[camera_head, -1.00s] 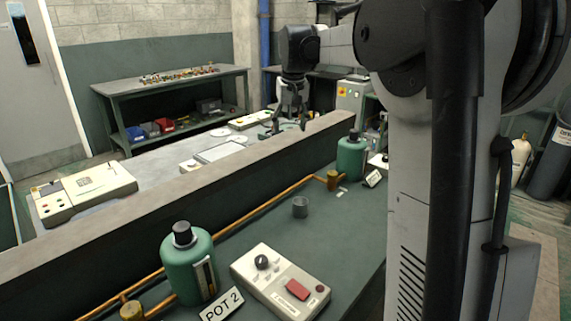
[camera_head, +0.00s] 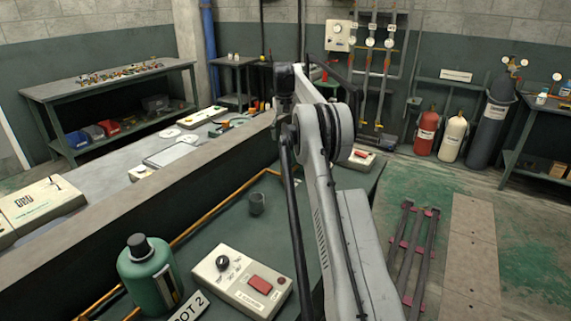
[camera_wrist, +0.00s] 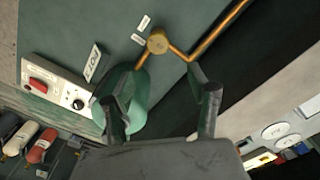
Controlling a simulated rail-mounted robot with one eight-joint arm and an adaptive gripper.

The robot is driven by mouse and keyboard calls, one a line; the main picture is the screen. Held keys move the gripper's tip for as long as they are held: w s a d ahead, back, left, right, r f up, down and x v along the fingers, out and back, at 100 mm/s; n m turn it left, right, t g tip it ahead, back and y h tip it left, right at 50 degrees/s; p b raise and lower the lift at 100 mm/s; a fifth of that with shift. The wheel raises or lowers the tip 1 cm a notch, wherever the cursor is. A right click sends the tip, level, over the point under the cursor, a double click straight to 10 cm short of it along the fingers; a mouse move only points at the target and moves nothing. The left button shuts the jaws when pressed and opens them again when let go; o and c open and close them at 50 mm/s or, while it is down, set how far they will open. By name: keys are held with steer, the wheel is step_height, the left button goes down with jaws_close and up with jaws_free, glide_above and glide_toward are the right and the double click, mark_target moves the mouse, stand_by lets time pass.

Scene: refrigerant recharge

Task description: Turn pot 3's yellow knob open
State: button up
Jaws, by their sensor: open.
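In the wrist view, a round yellow-brass knob (camera_wrist: 158,41) sits on the copper pipe. A green pot (camera_wrist: 137,88) is just below it, partly covered by my left finger. Its tag (camera_wrist: 94,62) is too blurred to read; it looks like pot 3. My gripper (camera_wrist: 160,88) is open and empty, its fingers spread below the knob in the picture and apart from it. One finger overlaps the pot in view; I cannot tell whether they touch. In the head view my arm hides this pot, its knob and my gripper.
A white control box (camera_wrist: 58,92) with a red switch and black dial stands beside the pot.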

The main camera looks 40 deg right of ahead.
mark_target(286, 165)
steer(key=f, duration=1.4)
steer(key=shift+d+f, duration=0.15)
steer(key=shift+d, duration=0.1)
steer(key=c, duration=1.1)
